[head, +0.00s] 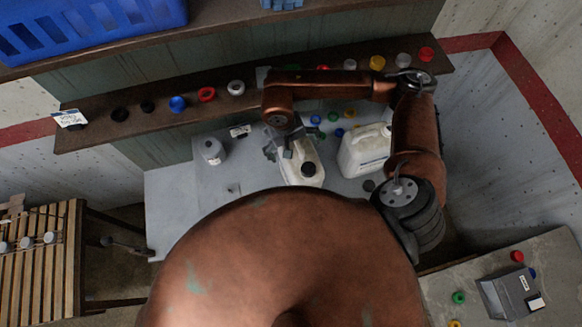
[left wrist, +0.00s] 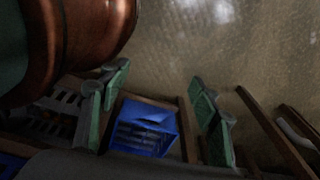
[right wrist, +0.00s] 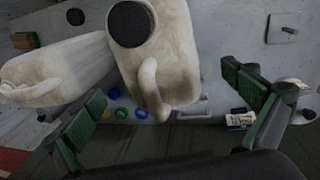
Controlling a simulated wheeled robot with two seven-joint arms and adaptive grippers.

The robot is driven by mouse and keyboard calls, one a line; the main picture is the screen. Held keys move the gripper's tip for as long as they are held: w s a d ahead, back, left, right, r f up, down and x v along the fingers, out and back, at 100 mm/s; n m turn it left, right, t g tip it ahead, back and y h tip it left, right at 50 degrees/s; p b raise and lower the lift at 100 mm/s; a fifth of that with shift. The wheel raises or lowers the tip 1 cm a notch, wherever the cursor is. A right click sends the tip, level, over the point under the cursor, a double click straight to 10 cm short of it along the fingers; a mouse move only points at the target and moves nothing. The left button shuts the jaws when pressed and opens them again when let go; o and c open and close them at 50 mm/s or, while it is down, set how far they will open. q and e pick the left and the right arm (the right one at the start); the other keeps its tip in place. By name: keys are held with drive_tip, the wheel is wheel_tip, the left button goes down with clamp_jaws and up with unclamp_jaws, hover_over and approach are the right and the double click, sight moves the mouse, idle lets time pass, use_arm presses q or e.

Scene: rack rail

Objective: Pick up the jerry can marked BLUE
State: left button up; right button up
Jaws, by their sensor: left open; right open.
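Two off-white jerry cans stand on the grey bench in the head view. The nearer can (head: 304,166) has a black cap, and the other can (head: 362,152) stands to its right. I can read no BLUE mark on either. My right gripper (head: 279,152) is open at the left, handle side of the nearer can. In the right wrist view, that can (right wrist: 172,48) and its handle lie between the spread green-padded fingers (right wrist: 168,112), with no visible grip; the other can (right wrist: 60,70) is to the left. My left gripper (left wrist: 160,103) is open and empty, away from the cans.
A shelf (head: 140,122) behind the bench carries a row of coloured caps and a label card (head: 70,118). A blue crate (head: 90,30) is above.

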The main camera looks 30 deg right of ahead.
sight(297, 154)
drive_tip(key=shift+w+d+f, duration=0.1)
drive_tip(key=shift+w+f, duration=0.05)
drive_tip(key=shift+f, duration=0.2)
drive_tip(key=shift+d+f+p, duration=0.2)
drive_tip(key=shift+f+p, duration=0.6)
drive_tip(key=shift+f, duration=0.4)
drive_tip(key=f+p, duration=0.2)
drive_tip(key=f, duration=0.1)
drive_tip(key=shift+d+f, duration=0.1)
drive_tip(key=shift+d, duration=0.3)
drive_tip(key=shift+d+f, duration=0.1)
drive_tip(key=shift+f, duration=0.55)
use_arm(q)
drive_tip(key=r, duration=0.4)
drive_tip(key=shift+w, duration=0.35)
use_arm(e)
drive_tip(key=shift+c, duration=0.6)
drive_tip(key=c, duration=1.7)
use_arm(q)
drive_tip(key=shift+w, duration=0.25)
use_arm(e)
drive_tip(key=shift+r, duration=0.1)
drive_tip(key=shift+c, duration=0.4)
drive_tip(key=shift+r, duration=0.1)
